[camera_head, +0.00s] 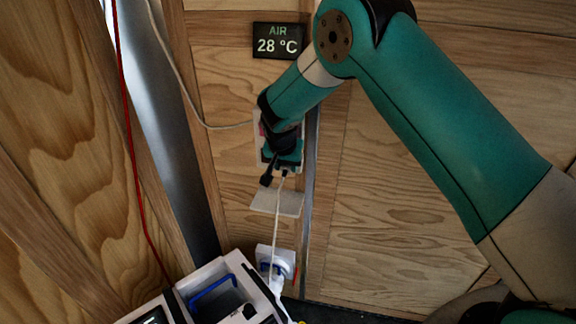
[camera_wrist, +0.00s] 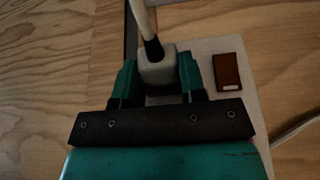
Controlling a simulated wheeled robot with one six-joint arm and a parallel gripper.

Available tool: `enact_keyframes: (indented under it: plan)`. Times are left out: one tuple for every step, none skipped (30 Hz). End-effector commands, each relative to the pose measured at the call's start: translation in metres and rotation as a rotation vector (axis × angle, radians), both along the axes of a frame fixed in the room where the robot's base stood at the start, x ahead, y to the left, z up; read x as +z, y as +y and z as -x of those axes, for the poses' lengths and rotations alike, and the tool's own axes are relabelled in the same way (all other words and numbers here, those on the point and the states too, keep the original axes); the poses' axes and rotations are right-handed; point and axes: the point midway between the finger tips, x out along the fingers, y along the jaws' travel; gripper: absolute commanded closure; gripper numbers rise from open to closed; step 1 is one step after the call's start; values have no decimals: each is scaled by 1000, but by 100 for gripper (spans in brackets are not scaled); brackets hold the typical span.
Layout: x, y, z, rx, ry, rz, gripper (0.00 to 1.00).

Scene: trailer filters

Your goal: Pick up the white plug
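In the wrist view the white plug (camera_wrist: 157,72) sits between the two fingers of my gripper (camera_wrist: 158,78). The fingers lie against both its sides with no clear gap. A pale cable with a dark sleeve (camera_wrist: 152,47) runs up from the plug. Behind it is a white wall plate (camera_wrist: 207,49) with a reddish-brown switch (camera_wrist: 228,71). In the head view my gripper (camera_head: 284,168) is in front of the same plate (camera_head: 258,154) and mostly hides the plug. I cannot tell whether the plug is seated in the plate.
A small pale shelf (camera_head: 278,203) is below my gripper. Lower down is a white socket (camera_head: 285,256), near an open white case (camera_head: 205,274) with a blue handle (camera_head: 212,291). The cord (camera_head: 276,225) hangs down toward the case. A metal post (camera_head: 165,110) and red wire (camera_head: 129,130) stand left.

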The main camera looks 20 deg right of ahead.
Motion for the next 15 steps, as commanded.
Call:
enact_keyframes:
  plan:
    - [0, 0, 0, 0, 0, 0, 91]
    - [0, 0, 0, 0, 0, 0, 91]
    - [0, 0, 0, 0, 0, 0, 91]
    - [0, 0, 0, 0, 0, 1, 91]
    - [0, 0, 0, 0, 0, 1, 91]
    - [1, 0, 0, 0, 0, 1, 91]
    - [1, 0, 0, 0, 0, 1, 91]
    - [1, 0, 1, 0, -1, 0, 91]
    - [2, 1, 1, 0, -1, 0, 91]
    - [3, 2, 2, 0, -1, 0, 91]
    - [4, 2, 4, 0, -1, 0, 91]
    - [7, 4, 6, 0, -1, 0, 91]
    - [9, 5, 7, 0, -2, 0, 90]
    - [12, 6, 9, 0, -4, 0, 96]
    - [16, 8, 13, 0, -4, -1, 100]
